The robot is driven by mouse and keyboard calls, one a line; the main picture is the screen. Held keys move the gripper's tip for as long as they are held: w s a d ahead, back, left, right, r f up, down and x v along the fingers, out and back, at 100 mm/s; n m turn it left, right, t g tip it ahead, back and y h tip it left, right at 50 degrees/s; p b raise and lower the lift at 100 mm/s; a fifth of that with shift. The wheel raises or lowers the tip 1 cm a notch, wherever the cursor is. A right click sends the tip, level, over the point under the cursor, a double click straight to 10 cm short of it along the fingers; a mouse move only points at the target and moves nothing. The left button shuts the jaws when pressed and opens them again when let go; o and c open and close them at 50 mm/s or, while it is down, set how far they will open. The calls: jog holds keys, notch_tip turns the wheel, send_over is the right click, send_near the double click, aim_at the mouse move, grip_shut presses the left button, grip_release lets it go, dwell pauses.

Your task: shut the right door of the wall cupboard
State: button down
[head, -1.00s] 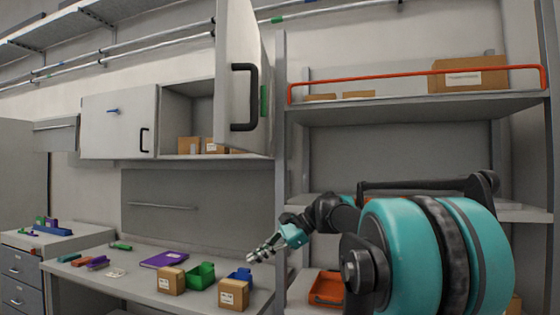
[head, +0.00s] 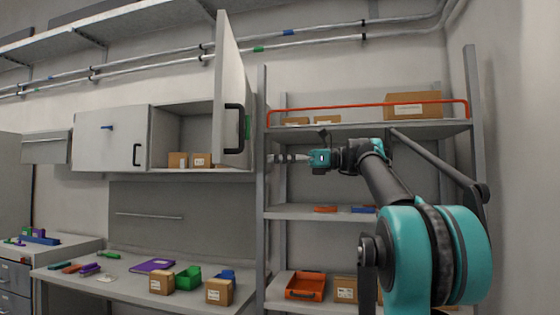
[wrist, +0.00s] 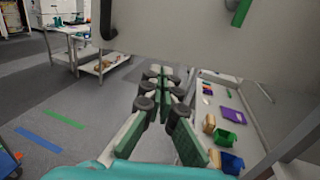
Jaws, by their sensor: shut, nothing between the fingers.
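The wall cupboard (head: 205,174) hangs above the bench in the head view. Its right door (head: 228,70) stands open, swung out into the room, with a black handle (head: 240,107) near its lower end. My gripper (head: 272,158) is shut and empty, to the right of the door and about level with its lower edge, pointing left. In the wrist view my gripper (wrist: 160,78) points below a large grey panel (wrist: 170,30), which appears to be the door. A green strip (wrist: 241,12) is on it. I cannot tell whether the fingers touch the door.
The cupboard's left door (head: 95,150) is shut. A metal rack (head: 263,215) with an orange rail stands to the right, close to my gripper. The bench below (head: 125,290) holds boxes, bins and a purple book.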

aim_at(231, 159)
jog(key=a, duration=0.7)
jog(key=w+a, duration=0.1)
jog(key=a, duration=0.2)
jog(key=shift+a, duration=0.15)
jog(key=shift+a, duration=0.15)
